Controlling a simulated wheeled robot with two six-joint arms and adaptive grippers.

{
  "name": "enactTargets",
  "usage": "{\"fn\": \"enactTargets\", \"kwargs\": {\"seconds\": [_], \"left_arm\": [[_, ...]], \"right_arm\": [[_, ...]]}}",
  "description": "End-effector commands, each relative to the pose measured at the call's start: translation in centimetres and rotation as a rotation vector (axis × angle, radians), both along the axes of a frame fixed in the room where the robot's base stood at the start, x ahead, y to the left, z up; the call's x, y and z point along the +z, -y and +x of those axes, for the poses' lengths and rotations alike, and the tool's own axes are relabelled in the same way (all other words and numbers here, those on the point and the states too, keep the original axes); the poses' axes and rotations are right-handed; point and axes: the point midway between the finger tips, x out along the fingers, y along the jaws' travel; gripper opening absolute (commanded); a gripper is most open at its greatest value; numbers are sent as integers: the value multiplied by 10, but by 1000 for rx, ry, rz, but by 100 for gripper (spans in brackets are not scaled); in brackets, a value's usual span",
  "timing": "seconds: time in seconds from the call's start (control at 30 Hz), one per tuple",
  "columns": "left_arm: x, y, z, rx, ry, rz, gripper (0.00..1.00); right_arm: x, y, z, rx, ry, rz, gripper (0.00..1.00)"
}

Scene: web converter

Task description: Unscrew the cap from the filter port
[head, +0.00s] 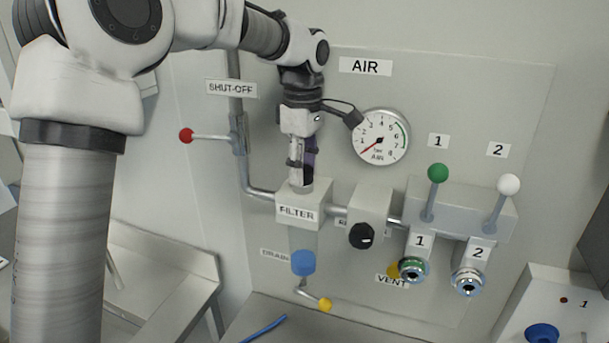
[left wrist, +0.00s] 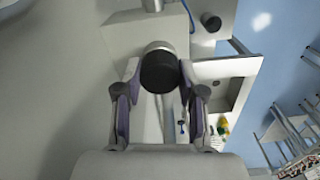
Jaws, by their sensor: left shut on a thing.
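The filter block (head: 302,214), labelled FILTER, is on the grey wall panel, with a short light metal port (head: 300,187) on its top. My left gripper (head: 303,168) points straight down over this port. In the left wrist view, the round black cap (left wrist: 160,75) sits between the two purple-padded fingers of my left gripper (left wrist: 160,82), which are shut on its sides. A metal rim (left wrist: 158,47) shows just beyond the cap. Whether the cap is still threaded on the port cannot be told. My right gripper is not in view.
The red shut-off handle (head: 187,135) is left of the filter, the pressure gauge (head: 380,137) right of my gripper. A black regulator knob (head: 361,236) and green (head: 438,173) and white (head: 509,184) levers are further right. A blue part (head: 303,262) and yellow-tipped drain handle (head: 325,304) are below.

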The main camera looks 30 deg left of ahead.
Motion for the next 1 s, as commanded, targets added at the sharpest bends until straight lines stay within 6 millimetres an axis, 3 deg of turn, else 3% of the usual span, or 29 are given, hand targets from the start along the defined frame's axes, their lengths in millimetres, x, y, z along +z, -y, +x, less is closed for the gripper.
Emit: {"fn": "enactTargets", "kwargs": {"seconds": [0.07, 0.1, 0.17, 0.43, 0.7, 1.0], "left_arm": [[-1, 0, 0, -2, -2, 0, 0], [-1, 0, 0, -2, -2, 0, 43], [-1, 0, 0, -3, -2, 0, 60], [0, 0, 0, -10, -1, 0, 60], [0, 0, 0, -345, 0, 0, 60], [0, 0, 0, -421, 0, 0, 60]], "right_arm": [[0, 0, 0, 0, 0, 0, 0], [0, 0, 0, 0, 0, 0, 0], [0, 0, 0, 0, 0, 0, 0], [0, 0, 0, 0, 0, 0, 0], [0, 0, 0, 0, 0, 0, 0], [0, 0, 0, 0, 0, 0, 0]]}}
